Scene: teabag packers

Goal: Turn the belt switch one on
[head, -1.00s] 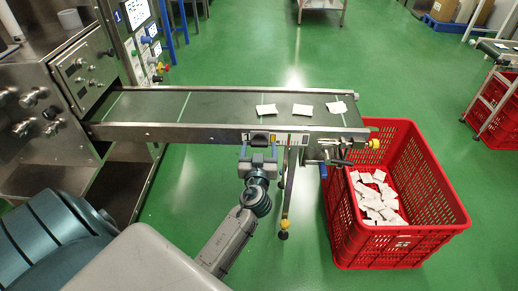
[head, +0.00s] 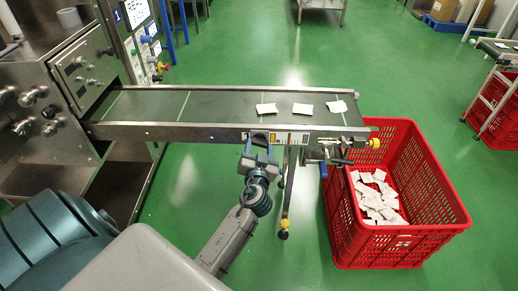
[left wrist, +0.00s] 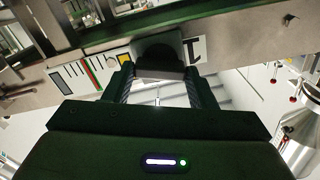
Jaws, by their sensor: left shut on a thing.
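The belt switch is a dark knob (head: 260,138) on the front side rail of the conveyor (head: 225,131). In the left wrist view the dark knob (left wrist: 158,52) sits between my two fingers, beside a label with coloured bars. My left gripper (head: 259,150) reaches up to the rail from below and is shut on the knob. The gripper is tilted in the head view. Its fingertips partly hide the switch, so its exact setting cannot be read. My right gripper is not in view.
Several white teabags lie on the belt towards its right end. A red crate (head: 440,232) holding more teabags stands under that end. A steel machine with a control panel (head: 82,65) stands at the left. A belt leg stands just right of my gripper. Green floor is open in front.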

